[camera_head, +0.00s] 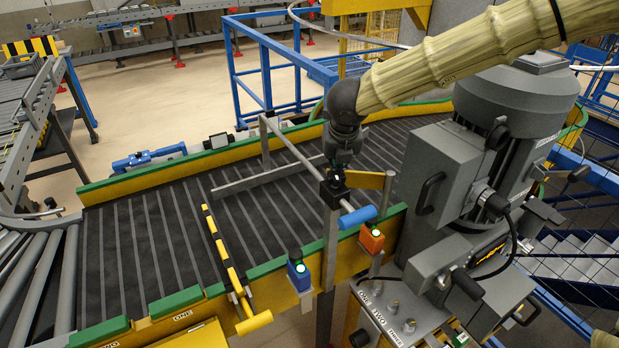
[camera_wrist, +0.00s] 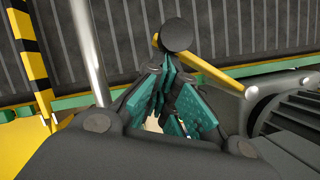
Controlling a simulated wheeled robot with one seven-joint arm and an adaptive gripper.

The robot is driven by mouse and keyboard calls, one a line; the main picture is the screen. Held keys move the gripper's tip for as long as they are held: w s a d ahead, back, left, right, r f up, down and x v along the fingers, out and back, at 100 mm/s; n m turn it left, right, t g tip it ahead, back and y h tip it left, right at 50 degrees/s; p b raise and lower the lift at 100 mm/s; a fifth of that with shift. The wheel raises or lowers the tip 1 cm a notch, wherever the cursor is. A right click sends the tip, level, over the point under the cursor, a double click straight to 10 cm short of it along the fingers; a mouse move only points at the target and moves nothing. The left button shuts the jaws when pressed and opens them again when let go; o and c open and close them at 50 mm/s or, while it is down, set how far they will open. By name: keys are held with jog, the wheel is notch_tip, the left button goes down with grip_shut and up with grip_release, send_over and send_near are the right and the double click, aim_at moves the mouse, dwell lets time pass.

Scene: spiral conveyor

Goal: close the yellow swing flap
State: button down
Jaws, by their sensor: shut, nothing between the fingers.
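The yellow-and-black striped swing flap (camera_head: 222,255) lies slantwise over the dark belt, with a yellow handle (camera_head: 253,323) outside the near rail. A striped bar, apparently this flap, shows at the left of the wrist view (camera_wrist: 32,60). My gripper (camera_head: 337,170) is shut and empty, to the right of the flap and apart from it, near the blue-handled grey bar. In the wrist view my gripper's fingers (camera_wrist: 176,76) meet near a black round knob and a plain yellow bar (camera_wrist: 215,75). Whether they touch these is unclear.
The grey bar with a blue handle (camera_head: 357,217) crosses the belt beside my gripper. A large grey motor unit (camera_head: 500,130) stands at the right. Blue (camera_head: 299,274) and orange (camera_head: 372,239) sensor boxes sit along the near rail. A grey post (camera_wrist: 90,55) rises at the left in the wrist view.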

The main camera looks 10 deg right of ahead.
jog(key=w+d+m+g+h+b, duration=0.1)
jog(key=w+d+m, duration=0.4)
jog(key=w+m, duration=0.5)
jog(key=shift+w+g+h+b, duration=0.4)
jog(key=shift+w+h+b, duration=0.45)
jog(key=shift+w+h, duration=0.3)
jog(key=shift+s, duration=0.1)
